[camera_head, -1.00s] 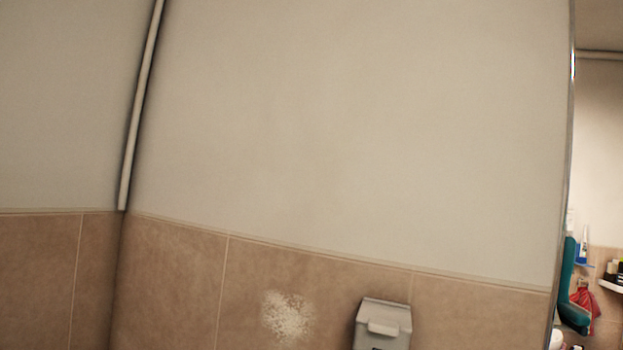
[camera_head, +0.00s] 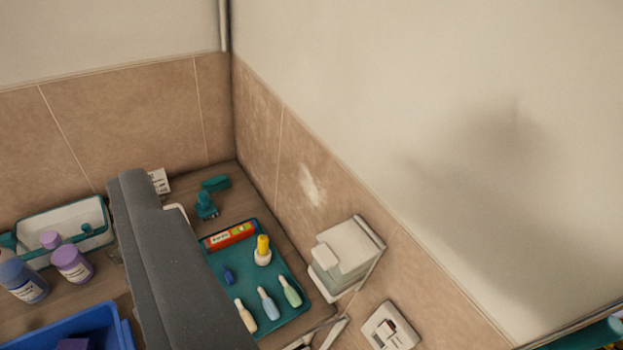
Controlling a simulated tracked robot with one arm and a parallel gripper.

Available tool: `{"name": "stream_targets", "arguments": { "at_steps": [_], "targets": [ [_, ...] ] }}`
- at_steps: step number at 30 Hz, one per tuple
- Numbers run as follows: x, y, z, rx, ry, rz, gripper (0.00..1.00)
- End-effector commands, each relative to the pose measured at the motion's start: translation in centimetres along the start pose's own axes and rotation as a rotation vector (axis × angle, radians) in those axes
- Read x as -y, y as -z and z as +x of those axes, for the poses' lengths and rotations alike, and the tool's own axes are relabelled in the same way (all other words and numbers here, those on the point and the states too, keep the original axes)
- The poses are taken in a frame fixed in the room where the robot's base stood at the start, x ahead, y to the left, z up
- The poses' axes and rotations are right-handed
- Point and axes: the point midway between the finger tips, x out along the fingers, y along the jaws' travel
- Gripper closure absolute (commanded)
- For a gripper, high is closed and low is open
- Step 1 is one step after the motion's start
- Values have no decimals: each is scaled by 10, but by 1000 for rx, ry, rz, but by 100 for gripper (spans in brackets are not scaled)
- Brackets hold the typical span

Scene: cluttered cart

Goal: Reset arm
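My gripper does not show in the camera view, so its fingers and anything between them are hidden. The view looks down into a corner with a wooden counter (camera_head: 186,184) below tiled walls. A soft dark shadow falls on the pale wall at the right.
A long dark grey shape (camera_head: 165,262) crosses the counter; I cannot tell what it is. A teal tray (camera_head: 247,279) holds small bottles and a red tube. Purple-capped bottles (camera_head: 72,263) and a blue bin (camera_head: 97,322) are left. A grey dispenser (camera_head: 345,255) juts from the wall.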

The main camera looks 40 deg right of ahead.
Motion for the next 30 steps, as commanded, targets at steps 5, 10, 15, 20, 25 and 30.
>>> {"name": "stream_targets", "arguments": {
  "at_steps": [5,10,15,20,25,30],
  "targets": [
    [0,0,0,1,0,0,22],
    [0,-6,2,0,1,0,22],
    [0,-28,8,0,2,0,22],
    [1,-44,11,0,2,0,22],
    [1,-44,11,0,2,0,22],
    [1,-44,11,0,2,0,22]
  ]
}}
